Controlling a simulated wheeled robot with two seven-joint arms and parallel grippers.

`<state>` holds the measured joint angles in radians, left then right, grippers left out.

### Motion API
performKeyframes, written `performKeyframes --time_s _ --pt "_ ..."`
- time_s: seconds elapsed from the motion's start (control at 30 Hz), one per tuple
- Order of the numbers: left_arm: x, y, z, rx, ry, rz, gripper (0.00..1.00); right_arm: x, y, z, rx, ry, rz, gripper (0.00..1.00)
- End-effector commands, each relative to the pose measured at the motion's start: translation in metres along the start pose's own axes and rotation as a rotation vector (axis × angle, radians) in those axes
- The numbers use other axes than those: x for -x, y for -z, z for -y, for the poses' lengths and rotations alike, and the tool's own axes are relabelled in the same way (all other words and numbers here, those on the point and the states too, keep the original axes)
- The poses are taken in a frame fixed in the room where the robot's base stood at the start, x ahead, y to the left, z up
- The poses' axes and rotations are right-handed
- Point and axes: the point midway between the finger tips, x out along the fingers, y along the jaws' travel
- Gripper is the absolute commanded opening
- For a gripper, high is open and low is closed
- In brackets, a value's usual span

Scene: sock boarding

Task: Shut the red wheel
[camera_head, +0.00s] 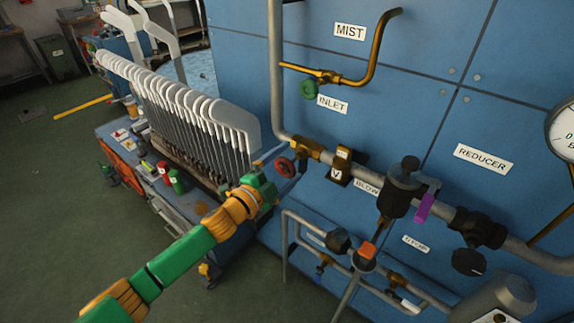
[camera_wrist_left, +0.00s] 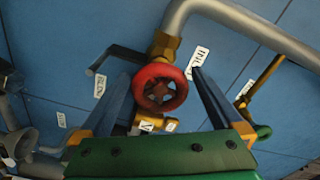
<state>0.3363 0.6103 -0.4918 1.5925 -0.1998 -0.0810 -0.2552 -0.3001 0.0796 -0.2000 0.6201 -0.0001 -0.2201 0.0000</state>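The red wheel (camera_head: 285,167) is a small round handwheel on a brass valve (camera_head: 307,149) in the pipe along the blue wall. My left gripper (camera_head: 279,170) is at the wheel, its green body just to the lower left of it. In the left wrist view the red wheel (camera_wrist_left: 160,88) faces the camera, between the two blue fingers of the open left gripper (camera_wrist_left: 160,76). Gaps show on both sides of the wheel, so the fingers look apart from it. My right gripper is not in view.
A green wheel (camera_head: 308,89) sits on the brass mist pipe above. A black valve with a purple handle (camera_head: 424,208) and an orange-capped valve (camera_head: 366,252) are to the right. A rack of white sock boards (camera_head: 190,110) stands on a cart at left. Pipes run below.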

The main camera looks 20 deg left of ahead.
Motion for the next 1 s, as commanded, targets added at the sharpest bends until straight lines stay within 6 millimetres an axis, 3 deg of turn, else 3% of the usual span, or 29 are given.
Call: performKeyframes --time_s 0.17,0.4,0.57,1.0 --pt "0.007 -0.001 -0.001 0.001 -0.001 0.002 1.00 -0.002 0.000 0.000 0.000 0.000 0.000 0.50" --pt "0.049 -0.001 -0.003 0.000 -0.004 0.001 1.00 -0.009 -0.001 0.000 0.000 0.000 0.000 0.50" --pt "0.067 -0.001 -0.002 0.000 -0.002 0.001 1.00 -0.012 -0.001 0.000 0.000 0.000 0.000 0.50" --pt "0.071 0.000 0.000 0.000 0.000 0.000 1.00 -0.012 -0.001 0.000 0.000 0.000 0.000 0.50"
